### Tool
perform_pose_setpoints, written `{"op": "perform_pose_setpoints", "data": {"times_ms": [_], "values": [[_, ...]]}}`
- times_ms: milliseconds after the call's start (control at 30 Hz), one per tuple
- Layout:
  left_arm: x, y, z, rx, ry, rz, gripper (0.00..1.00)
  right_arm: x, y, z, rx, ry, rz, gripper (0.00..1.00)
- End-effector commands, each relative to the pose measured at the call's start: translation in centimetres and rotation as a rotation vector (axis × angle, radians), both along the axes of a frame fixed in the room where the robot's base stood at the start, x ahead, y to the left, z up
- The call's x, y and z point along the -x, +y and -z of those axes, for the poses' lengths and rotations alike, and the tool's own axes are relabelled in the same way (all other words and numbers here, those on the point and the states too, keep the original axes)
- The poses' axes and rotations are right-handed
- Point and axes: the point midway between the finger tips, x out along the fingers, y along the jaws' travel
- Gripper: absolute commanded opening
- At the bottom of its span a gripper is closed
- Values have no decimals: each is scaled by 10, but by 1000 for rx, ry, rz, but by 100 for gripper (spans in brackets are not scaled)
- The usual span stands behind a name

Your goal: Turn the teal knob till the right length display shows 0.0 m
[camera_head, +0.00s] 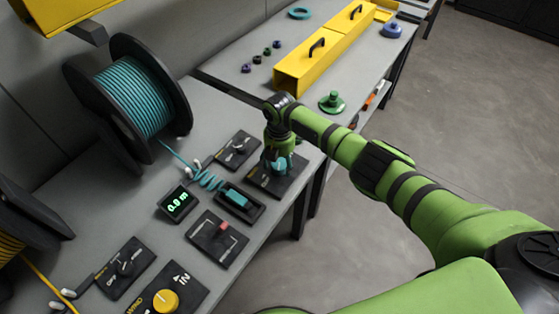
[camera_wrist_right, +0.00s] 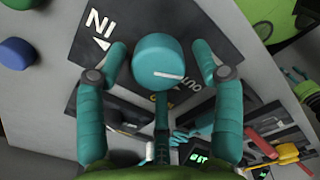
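The teal knob (camera_wrist_right: 158,62) with a white pointer line sits on a dark plate marked IN and OUT. In the head view the teal knob (camera_head: 281,165) is partly hidden by my right gripper (camera_head: 276,158), which points down over it. In the right wrist view my right gripper (camera_wrist_right: 163,65) has its fingers spread on both sides of the knob, with gaps showing between fingertips and knob. The right length display (camera_head: 178,203) glows green and appears to read 0.8 m, though the middle digits are small. It also shows, upside down, in the wrist view (camera_wrist_right: 198,158). My left gripper is out of view.
A teal cable spool (camera_head: 134,97) stands at the back, its cable coiling toward a teal connector (camera_head: 237,198). A red-handled slider panel (camera_head: 217,239) and a yellow knob (camera_head: 165,301) are nearer. A green knob-like part (camera_head: 332,102) and yellow box (camera_head: 305,68) stand beyond.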

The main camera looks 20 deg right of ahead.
Motion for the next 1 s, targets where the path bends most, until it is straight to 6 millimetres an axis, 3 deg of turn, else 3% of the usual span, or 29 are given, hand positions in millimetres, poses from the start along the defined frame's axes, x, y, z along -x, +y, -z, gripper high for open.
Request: {"op": "perform_pose_setpoints", "data": {"times_ms": [33, 100, 567, 1000], "values": [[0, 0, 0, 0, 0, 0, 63, 0, 0, 0, 0, 0, 0, 37], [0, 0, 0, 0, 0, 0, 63, 0, 0, 0, 0, 0, 1, 17], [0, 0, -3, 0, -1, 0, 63, 1, 0, 0, 0, 2, 61, 17], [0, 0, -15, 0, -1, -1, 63, 2, 0, 0, 0, 5, 407, 17]]}}
